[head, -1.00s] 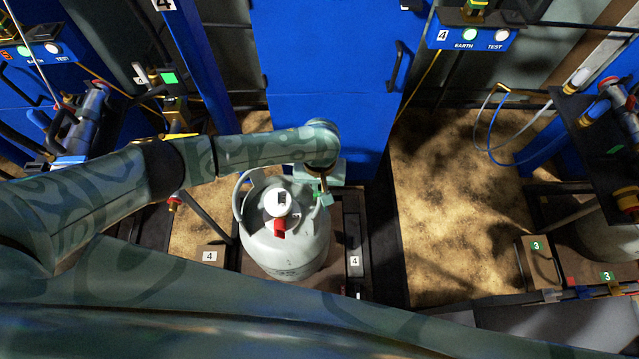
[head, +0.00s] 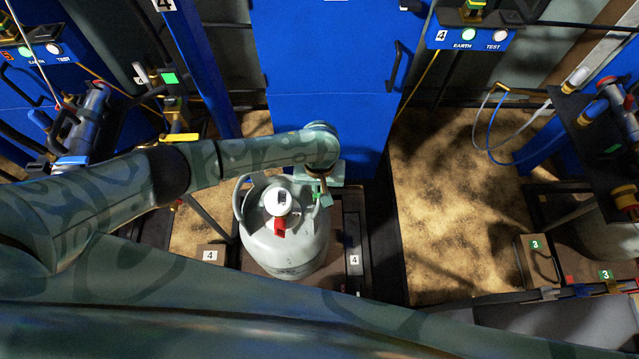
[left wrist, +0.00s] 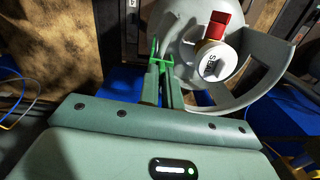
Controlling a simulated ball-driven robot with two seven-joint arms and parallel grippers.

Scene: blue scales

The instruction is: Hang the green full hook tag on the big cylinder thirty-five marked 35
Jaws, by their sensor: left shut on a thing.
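The big grey cylinder (head: 287,252) stands upright on the scale marked 4, with a white cap, a red valve part and a curved collar. Its number is not legible. My left gripper (head: 322,192) is at the collar's upper right side. It is shut on the small green hook tag (head: 318,197), which is partly hidden by the fingers. In the left wrist view the green tag (left wrist: 154,72) shows between the fingertips (left wrist: 165,70), close beside the cylinder (left wrist: 178,45) and its collar (left wrist: 268,72). Whether it touches the collar I cannot tell. My right gripper is out of view.
A blue cabinet (head: 320,70) stands right behind the cylinder. The number 4 plates (head: 354,259) flank the scale. To the right is a bare sandy floor (head: 450,210), then another station with a number 3 box (head: 540,258). Hoses and valves hang at the left (head: 85,125).

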